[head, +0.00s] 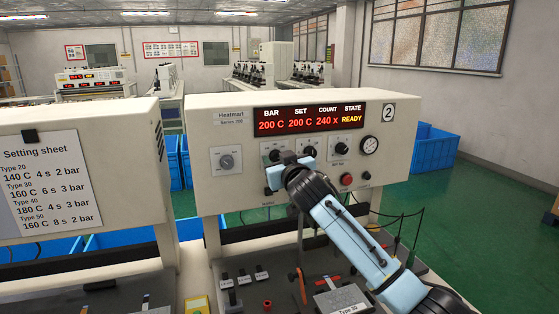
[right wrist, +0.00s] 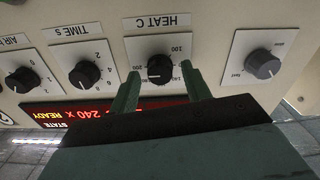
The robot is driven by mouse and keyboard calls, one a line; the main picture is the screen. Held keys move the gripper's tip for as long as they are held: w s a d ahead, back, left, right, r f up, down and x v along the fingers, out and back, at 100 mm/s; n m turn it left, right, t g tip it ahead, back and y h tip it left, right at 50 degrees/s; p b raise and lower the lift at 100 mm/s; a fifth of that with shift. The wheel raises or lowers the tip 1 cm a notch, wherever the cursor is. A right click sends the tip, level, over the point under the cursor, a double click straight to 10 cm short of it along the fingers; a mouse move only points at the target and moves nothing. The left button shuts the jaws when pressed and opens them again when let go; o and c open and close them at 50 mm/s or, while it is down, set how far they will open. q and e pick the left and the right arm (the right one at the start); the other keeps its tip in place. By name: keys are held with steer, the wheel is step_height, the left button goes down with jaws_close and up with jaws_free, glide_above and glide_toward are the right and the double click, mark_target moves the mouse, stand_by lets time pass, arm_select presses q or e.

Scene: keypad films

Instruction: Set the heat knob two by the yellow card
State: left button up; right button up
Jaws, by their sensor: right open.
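The heat knob (right wrist: 160,69), black under the label HEAT C, shows upside down in the right wrist view; its pointer is hard to read. The open fingers of my right gripper (right wrist: 160,90) stand either side of it, apart from it. In the head view my right gripper (head: 284,170) is at the panel of the machine marked 2 (head: 325,195) and partly hides this knob. The machine's display (head: 310,118) reads BAR 200 C, SET 200 C, COUNT 240 x, READY. A yellow card (head: 197,306) is cut off at the bottom edge; its writing is unreadable. My left gripper is out of view.
Beside the heat knob are the time knob (right wrist: 84,74), air knob (right wrist: 23,80) and a grey slow-fast knob (right wrist: 262,64). A setting sheet (head: 47,182) hangs on the left machine. A plate labelled Type 30 (head: 345,306) lies below my right arm.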

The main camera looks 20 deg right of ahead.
steer(key=c, duration=1)
steer(key=n+p, duration=0.8)
steer(key=n, duration=0.5)
steer(key=shift+a+n, duration=0.1)
steer(key=shift+n, duration=0.2)
steer(key=shift+n+p, duration=1.05)
steer(key=shift+n, duration=0.95)
steer(key=shift+f, duration=0.1)
